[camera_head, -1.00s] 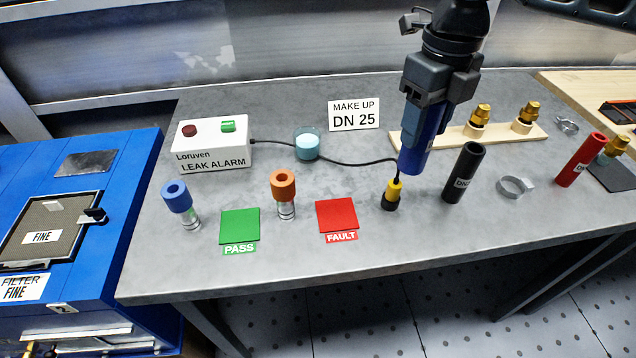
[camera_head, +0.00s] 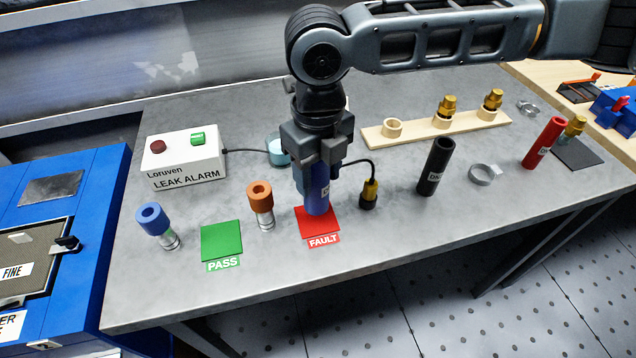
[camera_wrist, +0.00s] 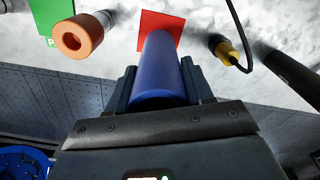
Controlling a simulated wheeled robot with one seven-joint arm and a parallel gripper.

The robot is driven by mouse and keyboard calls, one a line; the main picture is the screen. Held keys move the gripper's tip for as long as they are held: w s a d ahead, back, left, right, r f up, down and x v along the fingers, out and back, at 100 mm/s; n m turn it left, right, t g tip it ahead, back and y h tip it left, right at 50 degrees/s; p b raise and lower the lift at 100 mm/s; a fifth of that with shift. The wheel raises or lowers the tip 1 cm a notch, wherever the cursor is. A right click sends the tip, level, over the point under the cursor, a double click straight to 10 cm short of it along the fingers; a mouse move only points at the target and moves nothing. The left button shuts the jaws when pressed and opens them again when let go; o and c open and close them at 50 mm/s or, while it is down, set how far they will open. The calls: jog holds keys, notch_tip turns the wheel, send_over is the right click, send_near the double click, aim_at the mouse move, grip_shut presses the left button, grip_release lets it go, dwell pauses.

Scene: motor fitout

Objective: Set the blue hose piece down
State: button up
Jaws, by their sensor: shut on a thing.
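In the wrist view the blue hose piece (camera_wrist: 158,72) runs from between the jaws toward the red square (camera_wrist: 150,22). The green PASS square (camera_head: 221,241) lies bare to the left.
An orange-topped fitting (camera_head: 260,205) stands close left of the hose piece, and a yellow-black probe (camera_head: 369,194) on a cable close right. A black hose (camera_head: 436,167) and a red hose (camera_head: 543,143) stand farther right. The leak alarm box (camera_head: 184,157) is at the left.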

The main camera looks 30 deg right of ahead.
jog(key=shift+f+p, duration=0.3)
jog(key=shift+f, duration=1.6)
jog(key=shift+f, duration=0.15)
jog(key=o, duration=1.1)
notch_tip(320, 180, up, 12)
jog(key=shift+r+b, duration=0.2)
jog(key=shift+b, duration=0.25)
